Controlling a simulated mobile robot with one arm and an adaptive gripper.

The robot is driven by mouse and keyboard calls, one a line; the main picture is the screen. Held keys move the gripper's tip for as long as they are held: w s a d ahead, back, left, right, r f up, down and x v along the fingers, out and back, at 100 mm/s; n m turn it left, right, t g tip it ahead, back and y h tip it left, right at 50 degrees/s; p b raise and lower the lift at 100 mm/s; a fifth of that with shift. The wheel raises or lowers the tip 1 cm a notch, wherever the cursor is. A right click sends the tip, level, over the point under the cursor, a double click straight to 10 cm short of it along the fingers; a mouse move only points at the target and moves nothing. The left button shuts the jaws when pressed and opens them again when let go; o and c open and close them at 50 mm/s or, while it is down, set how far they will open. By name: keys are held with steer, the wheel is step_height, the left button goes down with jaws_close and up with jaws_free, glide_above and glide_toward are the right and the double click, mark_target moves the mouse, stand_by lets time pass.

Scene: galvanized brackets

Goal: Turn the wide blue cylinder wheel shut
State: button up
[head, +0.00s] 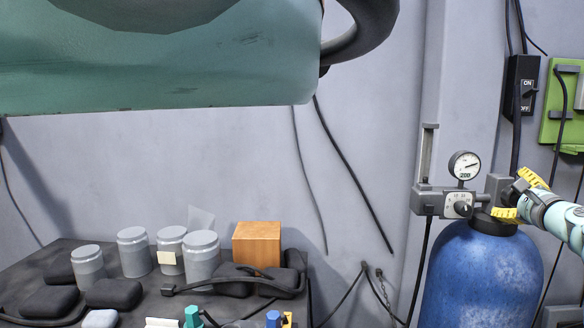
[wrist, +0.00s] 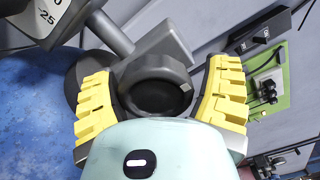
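The wide blue cylinder (head: 483,275) stands at the right in the head view, and its blue side also fills the left of the wrist view (wrist: 35,120). Its dark round wheel (wrist: 158,92) is in the middle of the wrist view, with a small light mark on its face. My gripper (head: 518,195) is at the valve on top of the cylinder, coming from the right. In the wrist view its two yellow fingers (wrist: 160,78) are spread on either side of the wheel. I cannot tell whether they touch it. The wheel is mostly hidden by the fingers in the head view.
A gauge (head: 465,165) and a grey regulator with a dial (head: 462,205) sit left of the valve. A black ON/OFF switch box (head: 521,87) and a green box (head: 568,105) are on the wall. A dark table (head: 38,265) holds grey canisters and a wooden block (head: 257,244).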

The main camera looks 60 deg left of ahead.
steer(key=shift+o, duration=0.5)
steer(key=shift+f, duration=0.1)
steer(key=shift+f, duration=0.1)
steer(key=shift+s+d, duration=0.15)
steer(key=shift+s, duration=0.1)
steer(key=v, duration=0.7)
steer(key=shift+d+r, duration=0.25)
steer(key=shift+d, duration=0.05)
